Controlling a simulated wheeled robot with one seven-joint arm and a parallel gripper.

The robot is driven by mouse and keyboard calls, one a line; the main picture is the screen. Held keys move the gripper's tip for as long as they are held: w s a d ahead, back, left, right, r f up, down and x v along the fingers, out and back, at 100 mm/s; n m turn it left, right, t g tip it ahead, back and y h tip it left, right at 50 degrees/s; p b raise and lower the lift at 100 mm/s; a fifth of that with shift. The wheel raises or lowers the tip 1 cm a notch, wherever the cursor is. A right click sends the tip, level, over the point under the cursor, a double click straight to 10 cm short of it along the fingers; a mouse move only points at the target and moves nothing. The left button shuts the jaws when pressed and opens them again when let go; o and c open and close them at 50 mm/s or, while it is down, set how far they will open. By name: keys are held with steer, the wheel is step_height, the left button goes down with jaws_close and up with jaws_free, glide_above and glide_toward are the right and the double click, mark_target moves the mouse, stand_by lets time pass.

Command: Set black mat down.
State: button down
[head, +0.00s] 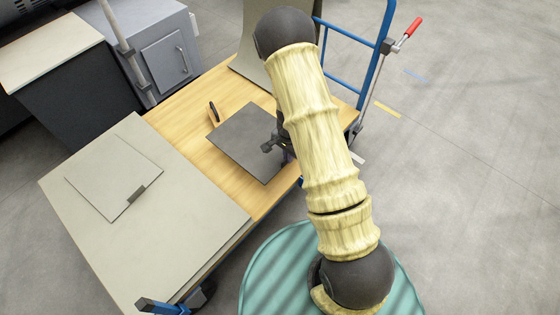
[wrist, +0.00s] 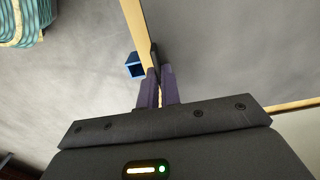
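The black mat (head: 247,143), a dark grey square sheet, lies flat or nearly flat over the wooden cart top (head: 188,128) in the head view. I cannot tell whether it rests fully on the wood. My gripper (head: 277,147) is at its right edge, partly behind my arm. In the wrist view the purple fingers of my gripper (wrist: 161,72) stand close together with a narrow gap. A dark upright tab (wrist: 154,55) shows at their tips, between or just beyond them. I cannot tell whether they press on it. The grey sheet (wrist: 230,50) fills the right of this view.
A large pale board (head: 85,225) with a smaller pale sheet (head: 105,165) lies to the left. A black-handled object (head: 213,111) lies at the mat's back left edge. A blue trolley (head: 371,80) with a red grip stands behind right. Open floor (head: 480,180) is at right.

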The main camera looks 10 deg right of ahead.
step_height(320, 180, down, 3)
steer(key=shift+f+b, duration=0.15)
steer(key=shift+b, duration=0.25)
steer(key=shift+f+b, duration=0.85)
steer(key=shift+f, duration=1.15)
steer(key=c, duration=1.6)
jaws_free()
step_height(320, 180, up, 12)
steer(key=p, duration=0.4)
steer(key=shift+p, duration=0.4)
